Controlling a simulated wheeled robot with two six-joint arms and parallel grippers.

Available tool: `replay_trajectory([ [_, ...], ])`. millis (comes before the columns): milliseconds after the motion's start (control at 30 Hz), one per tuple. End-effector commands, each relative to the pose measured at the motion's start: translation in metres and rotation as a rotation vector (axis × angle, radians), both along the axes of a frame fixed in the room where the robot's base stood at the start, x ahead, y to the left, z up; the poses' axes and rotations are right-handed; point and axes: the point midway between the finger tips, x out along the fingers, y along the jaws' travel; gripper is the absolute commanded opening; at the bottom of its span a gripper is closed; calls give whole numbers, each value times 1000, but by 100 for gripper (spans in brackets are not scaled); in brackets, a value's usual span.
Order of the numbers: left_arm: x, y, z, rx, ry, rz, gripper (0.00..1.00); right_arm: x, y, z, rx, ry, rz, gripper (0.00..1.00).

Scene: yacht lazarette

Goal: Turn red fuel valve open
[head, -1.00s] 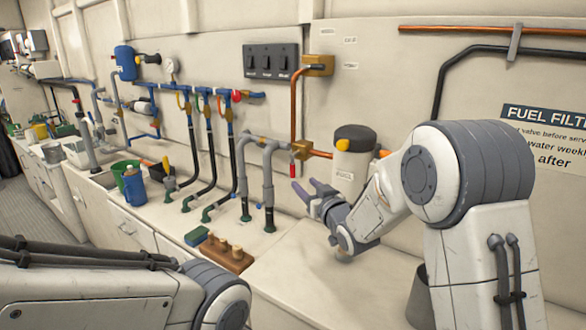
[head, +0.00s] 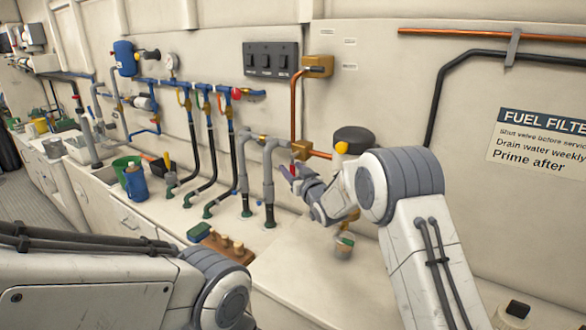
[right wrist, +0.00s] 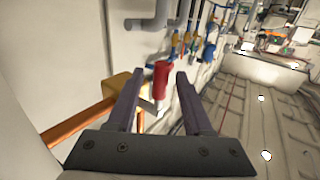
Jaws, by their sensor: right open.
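The red fuel valve handle (right wrist: 161,80) hangs at a brass valve body (right wrist: 124,88) on a copper pipe against the wall. My right gripper (right wrist: 157,85) is open, with its two dark fingers on either side of the red handle in the right wrist view. I cannot tell whether either finger touches it. In the head view the right gripper (head: 287,173) is at the valve, just below the copper pipe (head: 320,154), and largely hides the handle. My left arm crosses the lower left; its gripper is out of view.
The fuel filter's dark cap (head: 353,138) shows behind my right arm. Grey pipes (head: 269,185) rise left of the gripper. A wooden block with pegs (head: 225,247) and a green sponge (head: 199,232) lie on the counter.

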Motion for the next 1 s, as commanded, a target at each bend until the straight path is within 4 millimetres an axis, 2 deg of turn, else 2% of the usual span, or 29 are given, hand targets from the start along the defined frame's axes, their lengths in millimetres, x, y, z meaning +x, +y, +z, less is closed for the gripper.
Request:
replay_trajectory([
  [133, 0, 0, 0, 0, 0, 0, 100, 0, 0, 0, 0, 0, 0, 51],
  [267, 0, 0, 0, 0, 0, 0, 100, 0, 0, 0, 0, 0, 0, 1],
  [1000, 0, 0, 0, 0, 0, 0, 100, -1, 0, 0, 0, 0, 0, 0],
])
